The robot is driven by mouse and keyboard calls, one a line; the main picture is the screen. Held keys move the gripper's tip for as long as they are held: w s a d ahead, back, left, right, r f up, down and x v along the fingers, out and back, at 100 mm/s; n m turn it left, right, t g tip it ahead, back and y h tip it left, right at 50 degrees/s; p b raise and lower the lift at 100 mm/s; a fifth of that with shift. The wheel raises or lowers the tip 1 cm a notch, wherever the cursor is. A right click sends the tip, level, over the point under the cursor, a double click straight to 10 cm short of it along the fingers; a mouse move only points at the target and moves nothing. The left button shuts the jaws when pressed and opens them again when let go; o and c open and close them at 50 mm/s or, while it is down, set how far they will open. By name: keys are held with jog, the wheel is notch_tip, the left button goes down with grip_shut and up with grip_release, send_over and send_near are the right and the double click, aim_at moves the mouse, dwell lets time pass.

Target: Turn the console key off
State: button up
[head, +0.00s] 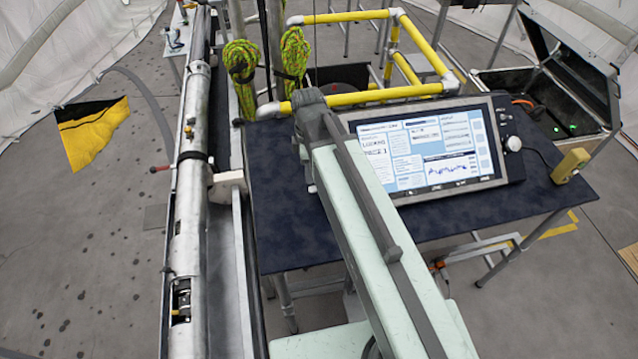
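The console (425,155) is a flat grey-framed panel with a lit screen, lying on a dark table (290,215) in the head view. A strip of small controls runs down its right edge, with a pale round knob (513,143) and smaller dark controls (502,114) above it. I cannot make out which of these is the key, or how it is turned. My pale green arm rises from the bottom centre and covers the console's left edge. My gripper is not visible; no fingers show in this view.
A yellow handheld box (571,165) sits at the table's right corner. An open black case (545,95) stands behind right. Yellow tube framing (375,96) runs along the table's back. A long metal tube (192,170) and green-yellow rope bundles (240,75) stand left.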

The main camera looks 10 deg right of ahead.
aim_at(311, 189)
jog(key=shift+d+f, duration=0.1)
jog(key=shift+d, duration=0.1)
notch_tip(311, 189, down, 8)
jog(key=b, duration=0.8)
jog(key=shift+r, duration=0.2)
